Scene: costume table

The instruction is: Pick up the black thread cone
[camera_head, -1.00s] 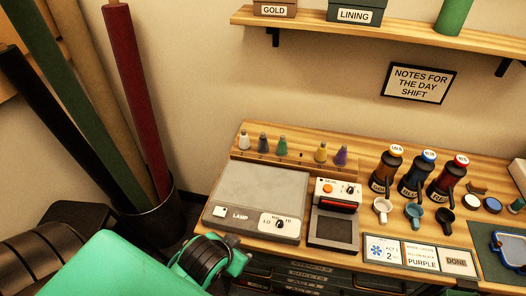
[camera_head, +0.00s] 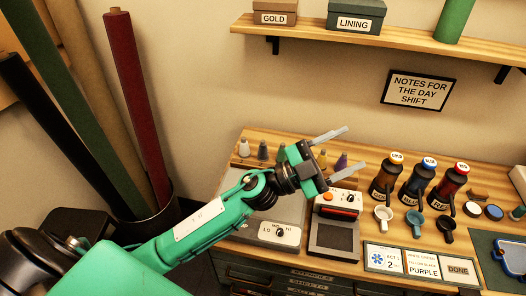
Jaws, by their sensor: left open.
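My right gripper is not in view.
Several labelled bottles (camera_head: 424,178) and small cups (camera_head: 383,213) stand to the right. Tall fabric rolls (camera_head: 135,100) stand at left. A shelf (camera_head: 390,43) hangs above.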

